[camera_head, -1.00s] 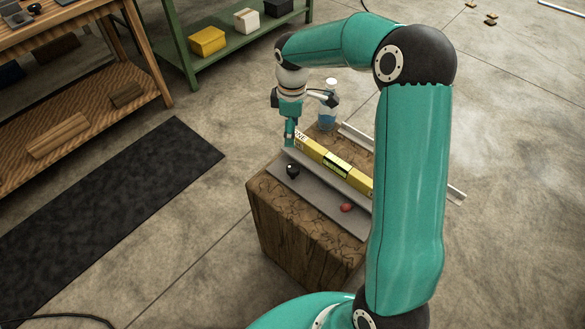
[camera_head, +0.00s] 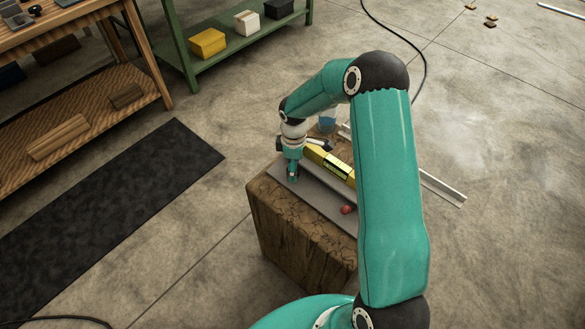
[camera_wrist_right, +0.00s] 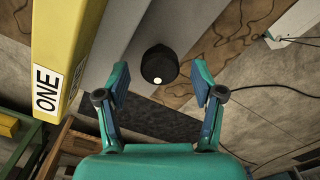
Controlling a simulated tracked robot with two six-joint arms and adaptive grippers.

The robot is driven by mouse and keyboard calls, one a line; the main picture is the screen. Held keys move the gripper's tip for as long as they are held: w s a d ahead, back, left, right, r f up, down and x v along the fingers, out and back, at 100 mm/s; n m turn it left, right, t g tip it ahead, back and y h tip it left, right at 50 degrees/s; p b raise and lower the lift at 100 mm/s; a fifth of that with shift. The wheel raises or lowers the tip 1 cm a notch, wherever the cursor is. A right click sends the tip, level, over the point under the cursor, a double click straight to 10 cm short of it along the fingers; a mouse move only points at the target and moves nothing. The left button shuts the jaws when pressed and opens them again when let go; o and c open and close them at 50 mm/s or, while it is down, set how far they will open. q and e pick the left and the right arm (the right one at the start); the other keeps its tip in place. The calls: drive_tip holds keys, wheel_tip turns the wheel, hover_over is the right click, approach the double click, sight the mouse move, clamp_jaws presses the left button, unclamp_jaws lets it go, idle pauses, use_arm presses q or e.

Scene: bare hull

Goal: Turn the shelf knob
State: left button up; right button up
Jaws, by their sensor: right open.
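A round black knob (camera_wrist_right: 159,64) with a pale dot stands on a grey shelf panel (camera_wrist_right: 205,25), which lies on a wood block (camera_head: 285,222). In the right wrist view it sits between the spread fingertips of my right gripper (camera_wrist_right: 160,80), with a gap on each side. In the head view my right gripper (camera_head: 293,176) is low over the panel's left part and hides the black knob. A small red knob (camera_head: 348,209) is further right on the panel. My left gripper is not in view.
A yellow bar (camera_head: 338,168), marked ONE in the right wrist view (camera_wrist_right: 60,55), lies along the panel close beside my right gripper. A bottle (camera_head: 328,121) stands behind. A metal rail (camera_head: 443,188) is to the right. A black mat (camera_head: 120,220) lies left.

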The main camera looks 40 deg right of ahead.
drive_tip(key=shift+f, duration=0.5)
drive_tip(key=c, duration=1)
drive_tip(key=shift+a, duration=0.3)
drive_tip(key=shift+c, duration=0.7)
drive_tip(key=shift+d, duration=0.25)
drive_tip(key=shift+s+d+m+b, duration=0.1)
drive_tip(key=shift+m+b, duration=0.2)
